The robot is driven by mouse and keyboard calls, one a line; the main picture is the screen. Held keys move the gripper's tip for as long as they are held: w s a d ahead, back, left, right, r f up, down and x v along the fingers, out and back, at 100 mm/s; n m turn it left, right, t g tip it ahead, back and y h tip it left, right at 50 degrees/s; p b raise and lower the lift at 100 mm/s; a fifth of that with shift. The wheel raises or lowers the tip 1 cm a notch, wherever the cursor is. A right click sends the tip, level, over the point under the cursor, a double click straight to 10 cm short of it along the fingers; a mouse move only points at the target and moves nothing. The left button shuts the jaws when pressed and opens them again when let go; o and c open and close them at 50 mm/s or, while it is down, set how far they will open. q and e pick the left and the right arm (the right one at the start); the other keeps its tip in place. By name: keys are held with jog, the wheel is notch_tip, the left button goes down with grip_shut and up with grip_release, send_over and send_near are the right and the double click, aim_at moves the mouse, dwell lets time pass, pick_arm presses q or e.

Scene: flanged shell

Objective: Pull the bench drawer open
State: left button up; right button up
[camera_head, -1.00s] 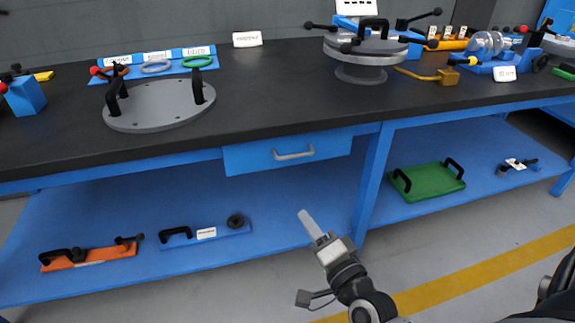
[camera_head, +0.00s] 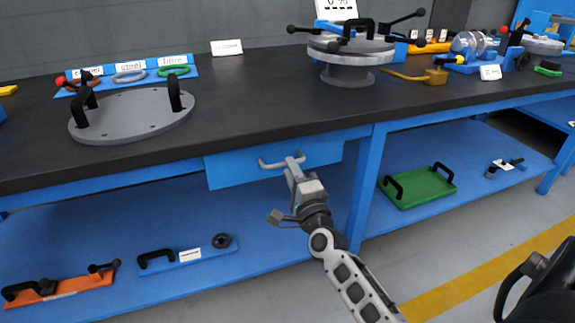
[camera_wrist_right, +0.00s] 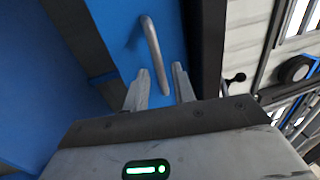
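The blue bench drawer (camera_head: 228,170) sits under the black worktop and looks closed. Its grey bar handle (camera_head: 268,165) runs across its front. My right gripper (camera_head: 291,168) is at the handle and covers part of it. In the right wrist view, the two fingers of the right gripper (camera_wrist_right: 160,90) are apart. The lower end of the handle (camera_wrist_right: 153,48) lies between or just in front of them, with gaps showing on both sides. The drawer front (camera_wrist_right: 110,28) fills the space behind. My left gripper is not in view.
The worktop (camera_head: 250,100) holds a grey flanged plate (camera_head: 135,115) and a round pedestal fixture (camera_head: 350,50). A blue bench leg (camera_head: 366,180) stands right of the drawer. The lower shelf (camera_head: 100,235) holds a green tray (camera_head: 418,187). Open floor lies in front.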

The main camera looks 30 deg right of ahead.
jog(key=shift+x, duration=1.5)
jog(key=shift+c, duration=0.4)
grip_shut()
